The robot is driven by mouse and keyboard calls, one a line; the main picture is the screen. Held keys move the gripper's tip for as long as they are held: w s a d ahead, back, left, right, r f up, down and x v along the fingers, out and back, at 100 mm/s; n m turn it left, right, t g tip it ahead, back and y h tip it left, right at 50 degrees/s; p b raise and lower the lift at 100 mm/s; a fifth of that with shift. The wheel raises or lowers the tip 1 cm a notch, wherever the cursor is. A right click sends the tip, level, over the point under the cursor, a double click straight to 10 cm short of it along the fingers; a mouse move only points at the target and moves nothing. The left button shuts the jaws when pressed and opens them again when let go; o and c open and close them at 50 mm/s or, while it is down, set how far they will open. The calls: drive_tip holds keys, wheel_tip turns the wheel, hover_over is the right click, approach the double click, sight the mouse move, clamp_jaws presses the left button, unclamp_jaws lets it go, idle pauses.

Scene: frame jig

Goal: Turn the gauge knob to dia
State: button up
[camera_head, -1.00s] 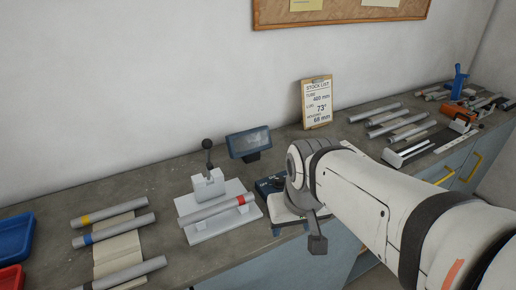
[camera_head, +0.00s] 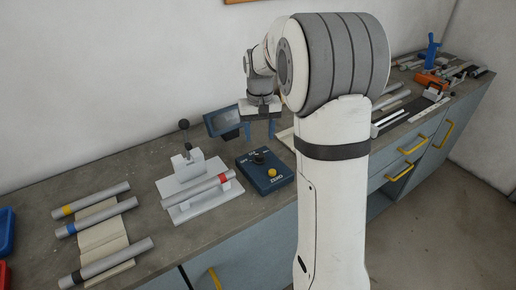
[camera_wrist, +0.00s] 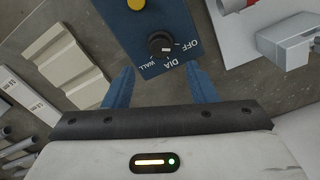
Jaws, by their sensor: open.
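The blue gauge box (camera_head: 265,178) sits on the bench with a black knob (camera_head: 258,157) and a yellow button (camera_head: 272,172). In the wrist view the box (camera_wrist: 128,32) shows the knob (camera_wrist: 160,44) with the labels OFF, DIA and WALL around it. I cannot tell for sure which label the knob points to. My gripper (camera_head: 261,131) is above and behind the box, its blue fingers pointing down. In the wrist view my gripper (camera_wrist: 160,85) is open and empty, its fingers apart on either side below the knob, not touching it.
A white fixture (camera_head: 188,192) holding a red-banded tube stands left of the box, with a small screen (camera_head: 224,121) behind. Several tubes lie on a tan pad (camera_head: 103,240) farther left. A yellow-handled cabinet front (camera_head: 240,252) is below.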

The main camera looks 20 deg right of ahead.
sight(259, 154)
wheel_tip(259, 154, down, 7)
drive_tip(key=shift+f+p, duration=0.2)
drive_tip(key=shift+p, duration=0.15)
drive_tip(key=c, duration=1)
drive_tip(key=m+b, duration=0.1)
drive_tip(key=m, duration=0.5)
drive_tip(key=m+b, duration=0.1)
drive_tip(key=m, duration=0.4)
drive_tip(key=shift+r+m, duration=0.1)
drive_tip(key=shift+m, duration=0.3)
